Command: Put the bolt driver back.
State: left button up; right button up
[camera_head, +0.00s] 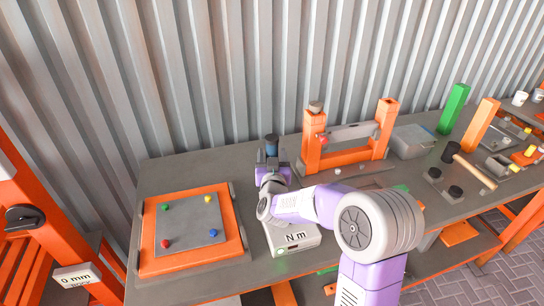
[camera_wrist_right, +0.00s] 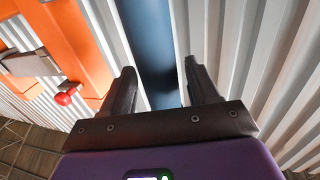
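The bolt driver appears to be the dark blue cylinder (camera_head: 271,145) that shows above my right gripper's fingertips in the head view. My right gripper (camera_head: 271,158) is over the bench behind the white N.m box (camera_head: 292,240). In the right wrist view the blue cylinder (camera_wrist_right: 152,45) lies between the two dark fingers of my right gripper (camera_wrist_right: 160,78). Narrow light strips seem to show on both sides of it, so the fingers look open around it. Its lower end is hidden by the gripper. My left gripper is out of view.
An orange-framed grey board (camera_head: 187,228) with coloured knobs lies on the bench at left. An orange stand (camera_head: 348,160) with a crossbar is right of the gripper. A grey box (camera_head: 413,140), a green post (camera_head: 454,108) and a mallet (camera_head: 474,172) are farther right.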

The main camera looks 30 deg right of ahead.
jog(key=shift+o, duration=0.5)
jog(key=shift+r, duration=0.2)
jog(key=p+v, duration=0.1)
jog(key=v, duration=1.1)
jog(key=shift+p, duration=0.35)
jog(key=shift+f, duration=0.1)
